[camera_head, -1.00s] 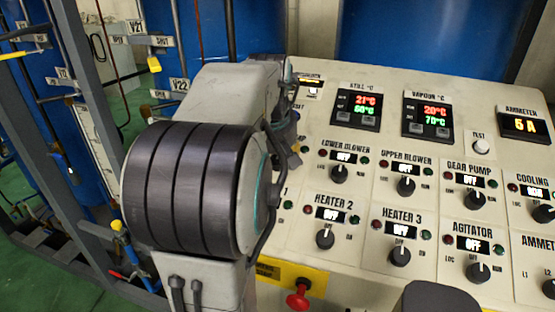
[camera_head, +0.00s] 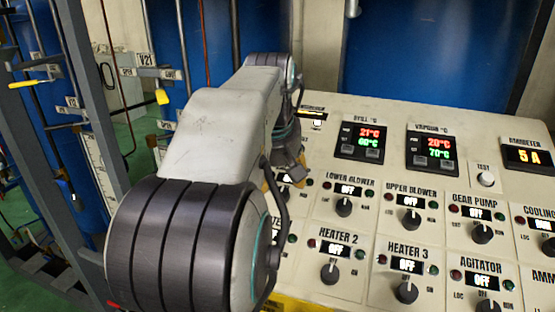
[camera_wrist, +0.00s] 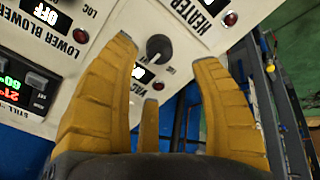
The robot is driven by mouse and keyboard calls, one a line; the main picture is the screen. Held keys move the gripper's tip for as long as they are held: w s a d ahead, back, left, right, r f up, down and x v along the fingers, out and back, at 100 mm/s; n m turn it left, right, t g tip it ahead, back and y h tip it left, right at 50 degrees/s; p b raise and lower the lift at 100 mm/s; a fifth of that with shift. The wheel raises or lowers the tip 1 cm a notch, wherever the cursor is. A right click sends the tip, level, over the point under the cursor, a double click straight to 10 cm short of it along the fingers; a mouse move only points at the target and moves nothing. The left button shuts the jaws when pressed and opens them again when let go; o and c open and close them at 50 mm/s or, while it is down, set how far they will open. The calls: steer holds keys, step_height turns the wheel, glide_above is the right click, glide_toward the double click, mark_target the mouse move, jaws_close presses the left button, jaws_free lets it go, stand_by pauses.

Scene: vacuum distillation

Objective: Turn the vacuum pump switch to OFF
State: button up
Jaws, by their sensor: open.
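The vacuum pump switch, a dark round knob (camera_wrist: 158,48) with a white pointer mark, shows in the wrist view beside a label starting "VAC". A finger hides the rest of the label. A lit display (camera_wrist: 142,73) beside the knob is partly hidden and I cannot read it. My gripper (camera_wrist: 167,56) is open, with yellow fingers on both sides of the knob and a third finger below it in the picture. I cannot tell whether any finger touches it. In the head view, my gripper (camera_head: 285,182) is over the panel's left part, mostly hidden by my arm, which also hides the knob.
The sloped control panel (camera_head: 385,185) carries several similar knobs close by, including lower blower (camera_head: 344,206) and heater 2 (camera_head: 330,273). Grey frame posts (camera_head: 90,120) and blue tanks (camera_head: 430,50) stand left of and behind the panel.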

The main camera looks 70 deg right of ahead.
steer(key=shift+v, duration=2.85)
